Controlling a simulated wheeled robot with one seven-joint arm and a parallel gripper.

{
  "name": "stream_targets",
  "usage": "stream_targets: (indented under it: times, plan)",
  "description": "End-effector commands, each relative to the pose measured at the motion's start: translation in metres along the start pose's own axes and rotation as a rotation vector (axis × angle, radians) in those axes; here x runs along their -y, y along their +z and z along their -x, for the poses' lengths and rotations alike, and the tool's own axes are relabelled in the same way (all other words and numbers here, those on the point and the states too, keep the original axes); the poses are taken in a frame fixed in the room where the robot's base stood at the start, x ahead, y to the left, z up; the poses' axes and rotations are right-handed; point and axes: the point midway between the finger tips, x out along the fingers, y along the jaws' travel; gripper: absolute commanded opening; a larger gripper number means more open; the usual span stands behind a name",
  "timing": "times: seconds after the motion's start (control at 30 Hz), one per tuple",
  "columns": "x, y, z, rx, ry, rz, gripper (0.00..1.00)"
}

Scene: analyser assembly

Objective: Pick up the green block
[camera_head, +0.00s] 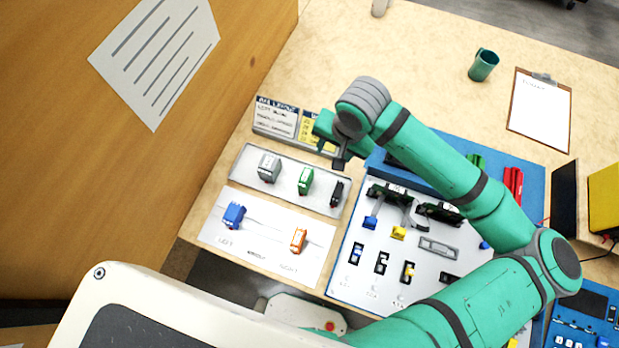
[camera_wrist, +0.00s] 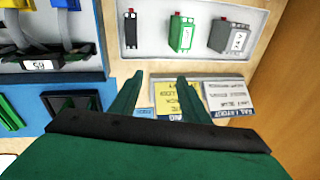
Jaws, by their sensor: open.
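The green block (camera_head: 305,181) stands upright on a grey tray (camera_head: 256,194), between a grey block (camera_head: 269,168) and a black block (camera_head: 337,193). In the wrist view the green block (camera_wrist: 181,34) is ahead of the fingers, with a red part on top. My gripper (camera_head: 340,160) is near the back edge of the tray in the head view, apart from the block. In the wrist view its two green fingers (camera_wrist: 156,92) are spread with nothing between them. The fingertips point toward the tray.
A white sheet (camera_head: 265,248) with a blue block (camera_head: 233,215) and an orange block (camera_head: 299,240) lies in front of the tray. A label stand (camera_head: 277,118) is behind it. The blue-edged assembly board (camera_head: 345,280) is at right, and a wooden wall (camera_head: 230,60) at left.

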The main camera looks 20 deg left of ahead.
Motion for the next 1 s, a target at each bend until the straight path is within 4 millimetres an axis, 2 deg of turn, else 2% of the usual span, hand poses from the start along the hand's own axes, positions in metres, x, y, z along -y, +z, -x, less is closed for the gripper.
stream_targets:
  times: [0.03, 0.1, 0.33, 0.47, 0.8, 1.0]
  plan:
    - [0.016, 0.012, 0.002, 0.026, 0.024, 0.027, 0.42]
    - [0.03, 0.026, 0.006, 0.055, 0.062, 0.046, 0.42]
    - [0.055, 0.055, 0.017, 0.1, 0.152, 0.091, 0.42]
    - [0.057, 0.061, 0.015, 0.106, 0.171, 0.097, 0.42]
    - [0.049, 0.065, -0.029, 0.107, 0.172, 0.096, 0.42]
    - [0.047, 0.066, -0.04, 0.106, 0.172, 0.097, 0.42]
